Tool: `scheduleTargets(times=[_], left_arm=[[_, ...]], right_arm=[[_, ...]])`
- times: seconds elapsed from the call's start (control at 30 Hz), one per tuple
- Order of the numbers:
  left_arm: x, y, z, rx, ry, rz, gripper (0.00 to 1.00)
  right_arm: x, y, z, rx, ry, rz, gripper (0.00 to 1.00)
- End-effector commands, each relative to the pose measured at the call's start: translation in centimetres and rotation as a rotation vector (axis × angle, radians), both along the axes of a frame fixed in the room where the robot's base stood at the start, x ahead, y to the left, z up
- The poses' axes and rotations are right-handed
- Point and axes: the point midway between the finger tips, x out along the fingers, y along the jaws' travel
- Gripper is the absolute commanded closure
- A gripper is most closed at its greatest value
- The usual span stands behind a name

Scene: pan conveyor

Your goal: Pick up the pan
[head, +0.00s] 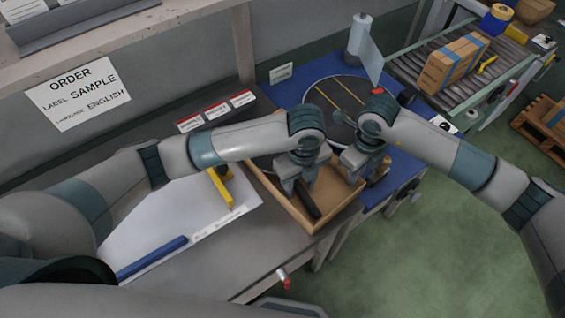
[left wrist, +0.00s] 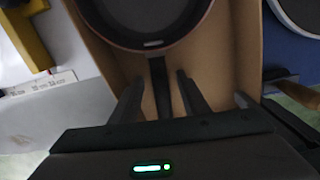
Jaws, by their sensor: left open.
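The dark round pan (left wrist: 155,15) lies in an open cardboard box (head: 335,211), with its black handle (head: 308,200) pointing toward the box's near corner. My left gripper (head: 300,188) is over the box at the handle. In the left wrist view its open fingers (left wrist: 161,80) stand on either side of the handle (left wrist: 158,75), with gaps showing. Much of the pan is hidden by my left arm in the head view. My right gripper (head: 364,178) is at the box's right edge, apart from the handle; its jaw opening is unclear.
A blue mat (head: 290,93) with a round dark turntable (head: 318,92) lies behind the box. A paper roll (head: 359,38) stands at the back. A white board (head: 165,225) with a yellow tool (head: 221,188) and blue bar (head: 152,258) lies left. A roller conveyor carries a carton (head: 453,65).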

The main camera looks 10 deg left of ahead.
Motion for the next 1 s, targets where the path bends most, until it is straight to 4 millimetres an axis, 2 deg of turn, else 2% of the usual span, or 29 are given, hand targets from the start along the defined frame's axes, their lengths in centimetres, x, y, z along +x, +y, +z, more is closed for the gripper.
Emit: scheduleTargets(times=[0.07, 0.23, 0.67, 0.87, 1.0], left_arm=[[0.0, 0.0, 0.0, 0.0, 0.0, 0.0, 0.58], [0.0, 0.0, 0.0, 0.0, 0.0, 0.0, 0.99], [0.1, 0.0, 0.5, -0.001, -0.002, 0.0, 1.0], [0.1, -0.1, 2.5, -0.002, -0.004, -0.001, 1.0], [0.1, -0.1, 4.8, -0.003, -0.005, -0.001, 1.0]], right_arm=[[0.0, 0.0, 0.0, 0.0, 0.0, 0.0, 1.0], [0.0, 0.0, 0.0, 0.0, 0.0, 0.0, 1.0], [0.0, 0.0, 0.0, 0.0, 0.0, 0.0, 1.0], [0.0, 0.0, 0.0, 0.0, 0.0, -0.001, 1.0], [0.0, 0.0, 0.0, 0.0, 0.0, -0.001, 1.0]])
